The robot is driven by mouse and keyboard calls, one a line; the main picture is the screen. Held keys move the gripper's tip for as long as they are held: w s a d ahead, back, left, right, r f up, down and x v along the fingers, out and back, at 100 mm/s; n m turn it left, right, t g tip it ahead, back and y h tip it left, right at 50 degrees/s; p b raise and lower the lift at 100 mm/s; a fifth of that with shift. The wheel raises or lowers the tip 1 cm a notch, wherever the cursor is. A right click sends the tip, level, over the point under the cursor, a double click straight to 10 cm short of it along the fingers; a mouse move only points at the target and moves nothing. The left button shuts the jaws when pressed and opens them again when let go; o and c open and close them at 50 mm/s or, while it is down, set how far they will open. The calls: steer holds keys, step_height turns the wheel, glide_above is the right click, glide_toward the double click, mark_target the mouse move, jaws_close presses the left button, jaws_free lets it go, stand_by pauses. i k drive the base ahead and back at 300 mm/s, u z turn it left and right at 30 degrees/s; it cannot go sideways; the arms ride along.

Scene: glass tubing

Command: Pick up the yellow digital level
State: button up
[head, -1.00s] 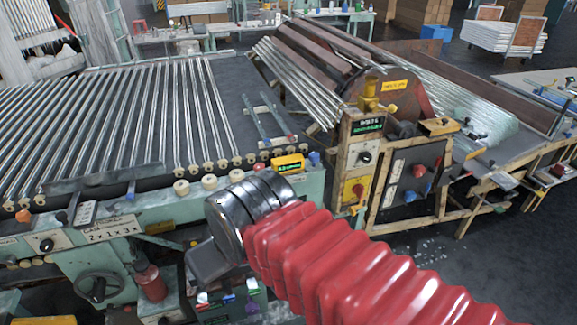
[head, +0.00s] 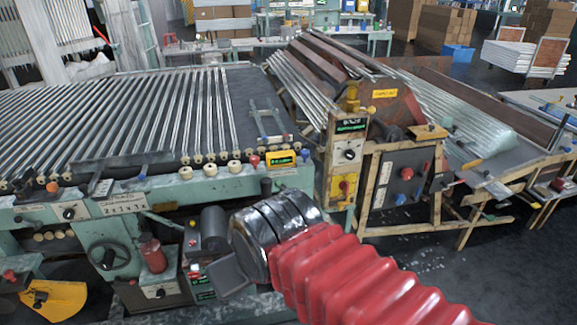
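The yellow digital level (head: 282,159), a small yellow box with a dark face and green digits, rests on the front edge of the green machine, beside a row of pale round knobs. My gripper (head: 228,274) hangs in front of the machine, below and left of the level in the picture, apart from it. Only a grey plate-like part of it shows beyond the dark metal wrist and red ribbed sleeve; its fingers cannot be made out.
Glass tubes (head: 150,110) lie in rows on the green machine (head: 150,197). A red knob (head: 254,161) stands just left of the level. A wooden-framed control stand (head: 347,160) rises close on its right. A handwheel (head: 108,256) and red cylinder (head: 152,256) sit lower left.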

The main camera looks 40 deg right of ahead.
mark_target(284, 157)
steer(key=u, duration=0.2)
steer(key=i, duration=1.1)
steer(key=z, duration=0.35)
